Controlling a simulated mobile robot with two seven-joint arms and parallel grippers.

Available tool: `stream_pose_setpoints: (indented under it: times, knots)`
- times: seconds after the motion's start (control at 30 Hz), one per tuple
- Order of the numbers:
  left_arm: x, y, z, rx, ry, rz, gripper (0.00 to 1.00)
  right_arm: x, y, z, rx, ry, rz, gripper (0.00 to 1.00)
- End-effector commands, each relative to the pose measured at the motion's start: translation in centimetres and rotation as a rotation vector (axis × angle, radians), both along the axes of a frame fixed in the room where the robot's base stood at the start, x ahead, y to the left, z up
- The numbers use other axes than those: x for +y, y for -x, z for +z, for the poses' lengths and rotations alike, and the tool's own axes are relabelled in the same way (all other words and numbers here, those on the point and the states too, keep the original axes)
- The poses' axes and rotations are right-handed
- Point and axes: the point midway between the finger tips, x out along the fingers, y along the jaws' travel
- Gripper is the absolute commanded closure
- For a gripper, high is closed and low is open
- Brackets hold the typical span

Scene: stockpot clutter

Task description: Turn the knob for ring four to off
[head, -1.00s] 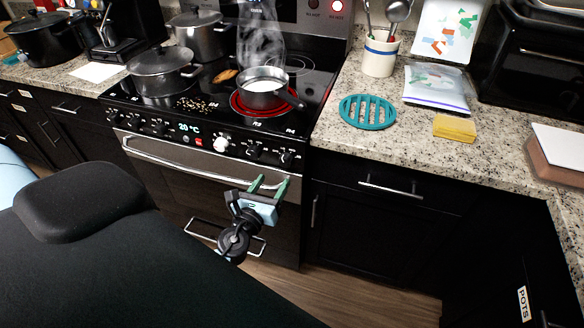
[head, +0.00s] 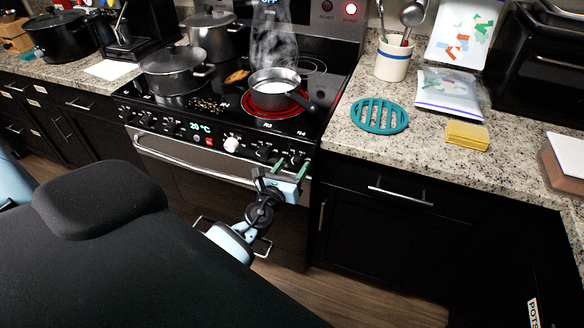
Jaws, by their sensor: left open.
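The stove's front panel (head: 180,128) carries a row of dark knobs and one larger white knob (head: 231,145). A dark knob (head: 263,154) sits right of the white one. Another dark knob at the panel's right end is close to my gripper and partly hidden. My left gripper (head: 291,166) is open, its green fingertips pointing up at the panel's right end. I cannot tell whether they touch that knob. A ring (head: 250,109) glows red under a steaming saucepan (head: 275,88). Small labels mark the rings, too small to read surely. My right gripper is out of view.
The oven handle (head: 190,160) runs below the knobs, close to my left gripper. A lidded pot (head: 173,70) stands on the stove's left. A teal trivet (head: 379,115) and yellow sponge (head: 467,136) lie on the right counter.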

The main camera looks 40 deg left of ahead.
Motion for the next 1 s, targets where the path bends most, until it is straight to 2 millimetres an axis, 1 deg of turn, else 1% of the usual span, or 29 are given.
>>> stream_pose_setpoints:
  times: [0.17, 0.5, 0.77, 1.0]
  knots:
    - [0.0, 0.0, 0.0, 0.000, 0.001, 0.000, 0.42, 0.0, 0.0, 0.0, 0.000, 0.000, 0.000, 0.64]
    - [0.0, 0.0, 0.0, 0.000, 0.001, 0.000, 0.86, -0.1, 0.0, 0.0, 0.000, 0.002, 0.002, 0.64]
    - [0.0, 0.0, -0.1, -0.005, 0.026, 0.000, 0.86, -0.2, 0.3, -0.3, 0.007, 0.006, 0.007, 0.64]
    - [0.0, 0.1, -0.4, -0.032, 0.145, -0.001, 0.86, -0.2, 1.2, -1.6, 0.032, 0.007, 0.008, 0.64]
